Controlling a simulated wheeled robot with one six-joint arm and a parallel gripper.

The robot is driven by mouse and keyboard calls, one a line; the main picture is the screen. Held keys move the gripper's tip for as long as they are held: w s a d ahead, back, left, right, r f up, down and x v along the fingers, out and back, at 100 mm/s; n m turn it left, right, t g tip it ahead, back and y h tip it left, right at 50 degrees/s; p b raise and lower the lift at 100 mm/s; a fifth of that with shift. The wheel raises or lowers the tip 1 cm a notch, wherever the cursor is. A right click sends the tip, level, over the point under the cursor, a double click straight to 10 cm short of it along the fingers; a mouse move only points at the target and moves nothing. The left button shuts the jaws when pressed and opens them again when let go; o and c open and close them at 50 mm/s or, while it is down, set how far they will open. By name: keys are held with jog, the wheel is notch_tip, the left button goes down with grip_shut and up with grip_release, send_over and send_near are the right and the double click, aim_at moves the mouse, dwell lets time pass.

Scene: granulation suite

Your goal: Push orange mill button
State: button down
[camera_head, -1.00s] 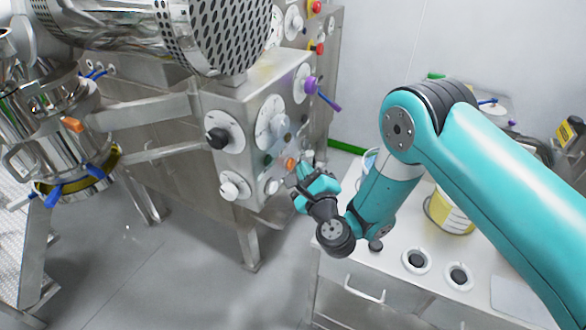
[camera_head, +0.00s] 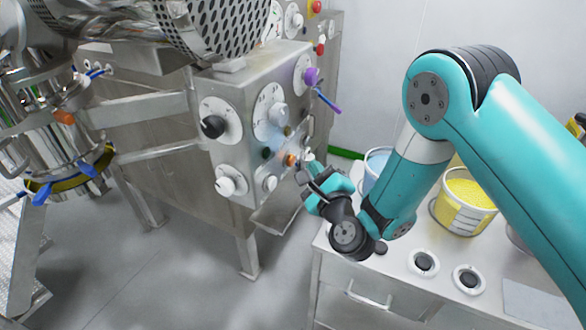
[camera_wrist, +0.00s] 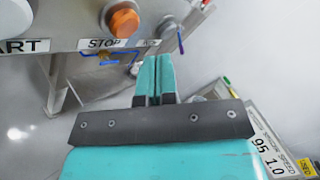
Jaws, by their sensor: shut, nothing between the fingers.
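The orange mill button (camera_head: 291,160) is on the lower part of the steel mill's front panel (camera_head: 241,95), to the left of my gripper (camera_head: 306,165) in the head view. In the wrist view the orange button (camera_wrist: 124,23) stands out from the panel above a label reading STOP (camera_wrist: 100,43). My gripper (camera_wrist: 156,60) is shut and empty, with its fingertips below and right of the button in that view. The fingertips look apart from the button, with a small gap in both views.
Black, grey and white dials, such as the black knob (camera_head: 212,126), surround the button. A white counter (camera_head: 345,262) with a yellow-filled bucket (camera_head: 464,200) stands to the right.

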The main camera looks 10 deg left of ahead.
jog(key=d+b, duration=0.1)
jog(key=b, duration=0.2)
jog(key=s+d+b, duration=0.1)
jog(key=d+b, duration=0.1)
jog(key=b, duration=0.1)
jog(key=shift+s+d, duration=0.15)
jog(key=shift+d, duration=0.05)
dwell(0.5)
